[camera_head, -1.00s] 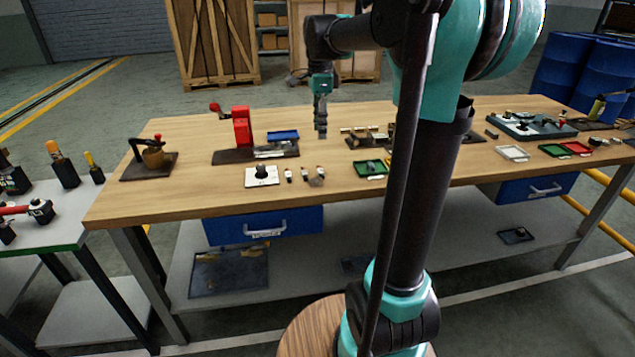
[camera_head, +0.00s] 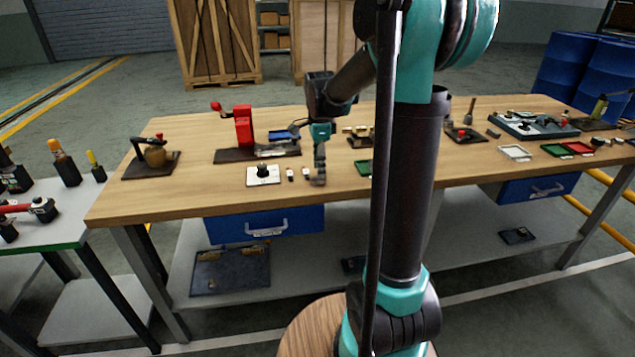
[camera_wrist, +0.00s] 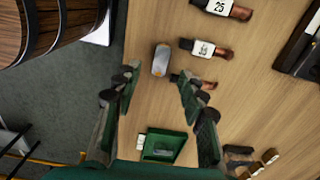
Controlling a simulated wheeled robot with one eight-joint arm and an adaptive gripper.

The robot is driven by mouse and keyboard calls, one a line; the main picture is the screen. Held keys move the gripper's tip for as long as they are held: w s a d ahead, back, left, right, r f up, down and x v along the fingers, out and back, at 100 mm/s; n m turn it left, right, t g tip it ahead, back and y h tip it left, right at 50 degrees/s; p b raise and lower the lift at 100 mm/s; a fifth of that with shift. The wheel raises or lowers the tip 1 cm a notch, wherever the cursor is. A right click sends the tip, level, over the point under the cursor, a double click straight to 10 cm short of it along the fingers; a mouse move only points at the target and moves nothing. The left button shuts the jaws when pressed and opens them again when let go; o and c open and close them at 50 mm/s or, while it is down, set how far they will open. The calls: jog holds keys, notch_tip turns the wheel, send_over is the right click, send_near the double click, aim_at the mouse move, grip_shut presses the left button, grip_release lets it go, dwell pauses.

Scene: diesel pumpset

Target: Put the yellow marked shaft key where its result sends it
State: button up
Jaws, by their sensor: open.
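A grey block with a small orange-yellow mark, seemingly the shaft key (camera_wrist: 161,60), lies on the wooden bench in the wrist view. My gripper (camera_wrist: 156,77) is open above the bench, and the key shows just beyond the gap between its fingertips, nearer the left one. Nothing is held. In the head view my gripper (camera_head: 319,180) is low over the bench's front part and hides the key's spot. A green tray (camera_wrist: 179,135) with a grey piece inside lies below the gap in the wrist view; my arm partly hides this tray (camera_head: 364,168) in the head view.
A white plate with a black knob (camera_head: 263,182) stands left of my gripper. Farther back are a red press (camera_head: 243,125) and blue tray (camera_head: 285,135). White (camera_head: 514,153) and red (camera_head: 577,148) trays lie right.

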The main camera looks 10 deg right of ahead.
aim_at(318, 181)
jog(key=shift+a+f, duration=0.15)
jog(key=shift+f, duration=0.8)
jog(key=shift+a+f, duration=0.1)
jog(key=shift+f, duration=0.8)
jog(key=shift+c, duration=0.4)
grip_shut()
